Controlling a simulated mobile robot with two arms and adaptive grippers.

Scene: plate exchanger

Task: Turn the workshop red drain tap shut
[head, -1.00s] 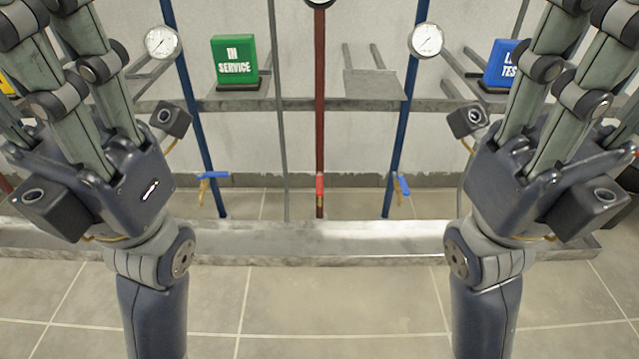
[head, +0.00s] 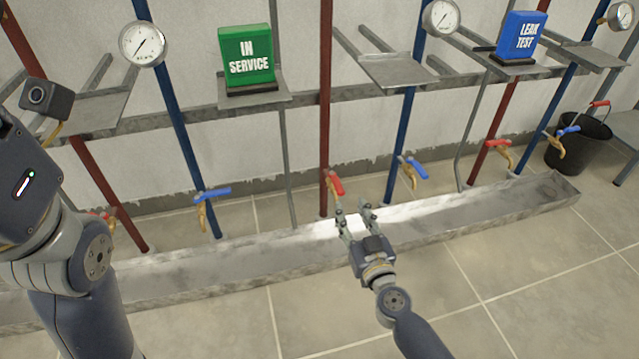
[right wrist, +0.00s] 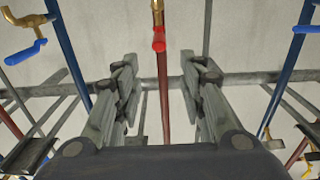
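The middle red drain tap (head: 336,185) is on the red pipe, above the trough, with a brass body. Its red handle points steeply, slightly off the pipe's line. My right gripper (head: 354,206) is just below and to the right of it, fingers open and empty. In the right wrist view the red handle (right wrist: 158,41) lies beyond and between the fingertips of my right gripper (right wrist: 160,68), apart from both. Other red taps are at the right (head: 498,146) and far left (head: 104,217). My left gripper (head: 25,185) shows only its body; its fingers are out of view.
Blue-handled taps (head: 213,193) (head: 413,167) flank the middle tap. A long metal trough (head: 470,226) runs below. A green IN SERVICE sign (head: 247,56) and blue LEAK TEST sign (head: 522,36) stand on shelves. A black bucket (head: 577,151) is at right. The front floor is clear.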

